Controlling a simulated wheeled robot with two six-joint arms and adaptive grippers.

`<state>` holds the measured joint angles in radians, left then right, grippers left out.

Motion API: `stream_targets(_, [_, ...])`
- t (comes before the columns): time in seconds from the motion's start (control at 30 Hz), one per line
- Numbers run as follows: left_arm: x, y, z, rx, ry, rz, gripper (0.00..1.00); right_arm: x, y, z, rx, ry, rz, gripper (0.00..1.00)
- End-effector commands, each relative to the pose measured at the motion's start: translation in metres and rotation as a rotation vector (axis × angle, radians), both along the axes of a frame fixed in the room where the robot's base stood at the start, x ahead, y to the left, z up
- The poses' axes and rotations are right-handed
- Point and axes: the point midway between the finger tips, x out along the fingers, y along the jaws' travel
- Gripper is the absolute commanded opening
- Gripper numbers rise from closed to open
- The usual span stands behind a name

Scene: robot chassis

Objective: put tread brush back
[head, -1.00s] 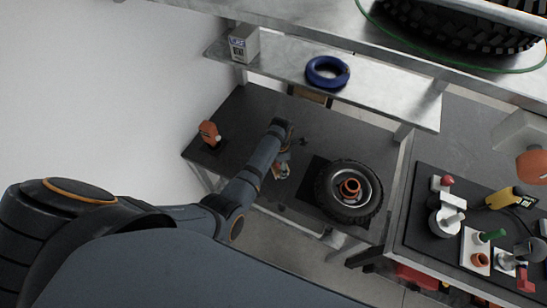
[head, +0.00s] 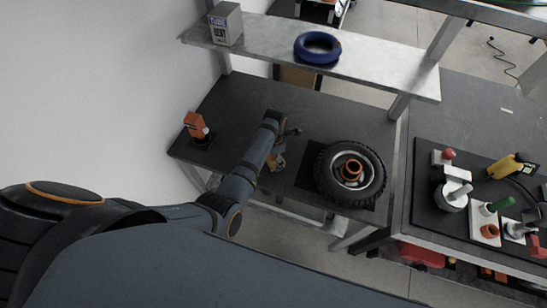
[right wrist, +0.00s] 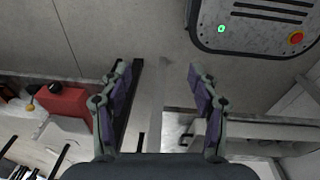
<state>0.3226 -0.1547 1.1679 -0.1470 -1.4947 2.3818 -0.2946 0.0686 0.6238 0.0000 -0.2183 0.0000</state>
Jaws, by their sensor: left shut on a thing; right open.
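My left gripper (head: 277,160) is over the dark workbench, left of the tyre, and mostly hidden behind my own forearm. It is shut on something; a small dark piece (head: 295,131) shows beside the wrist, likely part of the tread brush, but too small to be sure. The wheel with its knobby tyre (head: 328,178) lies flat on a dark mat, with an orange hub piece (head: 351,170) in its middle. My right gripper (right wrist: 158,82) is open and empty in the right wrist view, above the grey floor.
An orange tool (head: 195,125) stands on a pad at the bench's left. The metal shelf (head: 385,75) above carries a box (head: 226,24) and a blue ring (head: 318,48). A dark tool board (head: 428,215) holds several tools at right. Bare bench (head: 235,100) lies behind the arm.

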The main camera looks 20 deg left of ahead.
Motion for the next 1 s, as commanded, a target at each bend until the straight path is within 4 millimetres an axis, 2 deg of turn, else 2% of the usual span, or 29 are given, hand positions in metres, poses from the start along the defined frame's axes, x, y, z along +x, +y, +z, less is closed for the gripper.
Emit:
stream_targets(0.07, [0.000, 0.000, -0.003, 0.000, 0.000, 0.000, 0.36, -0.007, -0.008, -0.002, -0.010, 0.011, 0.002, 0.61])
stream_targets(0.1, [0.000, 0.000, -0.002, 0.000, 0.000, 0.000, 0.76, -0.010, -0.011, -0.001, -0.013, 0.015, 0.004, 0.61])
stream_targets(0.23, [0.000, 0.000, -0.002, 0.000, 0.000, 0.000, 0.93, -0.012, -0.016, -0.001, -0.020, 0.019, 0.006, 0.61])
stream_targets(0.67, [0.000, 0.000, 0.002, -0.001, -0.001, 0.000, 0.93, -0.008, -0.007, 0.001, -0.009, 0.012, 0.002, 0.61])
stream_targets(0.87, [0.000, 0.000, 0.028, 0.000, 0.000, 0.000, 0.93, -0.006, -0.002, 0.027, -0.002, 0.010, 0.000, 0.61])
stream_targets(1.0, [0.000, 0.000, 0.057, 0.000, 0.000, 0.000, 0.93, -0.006, -0.003, 0.057, -0.003, 0.010, 0.001, 0.61])
